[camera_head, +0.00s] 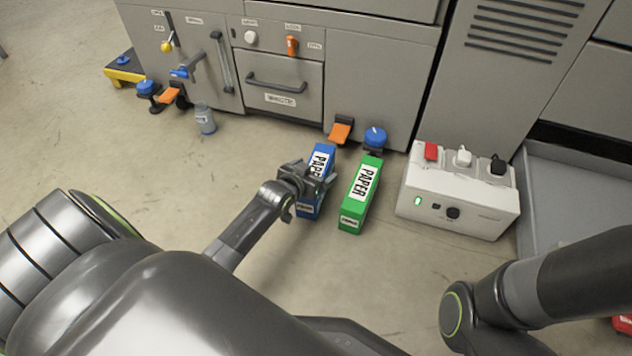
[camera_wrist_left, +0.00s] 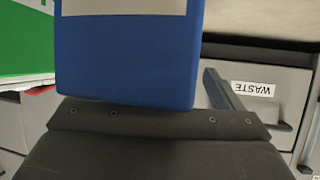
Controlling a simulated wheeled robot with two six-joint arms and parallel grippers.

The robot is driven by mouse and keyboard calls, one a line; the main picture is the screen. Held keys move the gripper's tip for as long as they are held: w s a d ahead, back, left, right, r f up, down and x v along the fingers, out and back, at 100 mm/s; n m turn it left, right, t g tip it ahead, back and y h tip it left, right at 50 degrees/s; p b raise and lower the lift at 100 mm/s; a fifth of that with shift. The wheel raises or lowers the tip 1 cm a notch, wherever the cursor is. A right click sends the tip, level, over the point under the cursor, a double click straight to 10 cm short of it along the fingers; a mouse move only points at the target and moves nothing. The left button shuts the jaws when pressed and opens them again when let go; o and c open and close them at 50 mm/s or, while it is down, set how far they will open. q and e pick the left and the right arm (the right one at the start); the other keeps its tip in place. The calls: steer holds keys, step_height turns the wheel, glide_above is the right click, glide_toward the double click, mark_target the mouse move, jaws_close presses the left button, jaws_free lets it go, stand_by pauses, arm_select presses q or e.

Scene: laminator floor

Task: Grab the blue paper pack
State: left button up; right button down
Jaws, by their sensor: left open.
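The blue paper pack (camera_head: 324,152) stands on the floor in front of the grey machine, with a white label on it. My left gripper (camera_head: 312,184) is open and right at the pack, covering its middle in the head view. In the left wrist view the blue pack (camera_wrist_left: 125,62) fills the upper middle, close against the dark gripper part (camera_wrist_left: 155,125). Whether the fingers touch the pack cannot be told. My right arm comes in at the lower right, but its gripper is out of view.
A green paper pack (camera_head: 361,197) stands just right of the blue one, with a narrow gap. A white power box (camera_head: 458,200) with plugs sits farther right. A grey bottle (camera_head: 205,120) stands left, by the machine (camera_head: 375,85). Floor left of the arm is clear.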

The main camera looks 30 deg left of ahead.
arm_select(q)
steer(key=c, duration=1.3)
jaws_close()
steer(key=shift+r, duration=0.1)
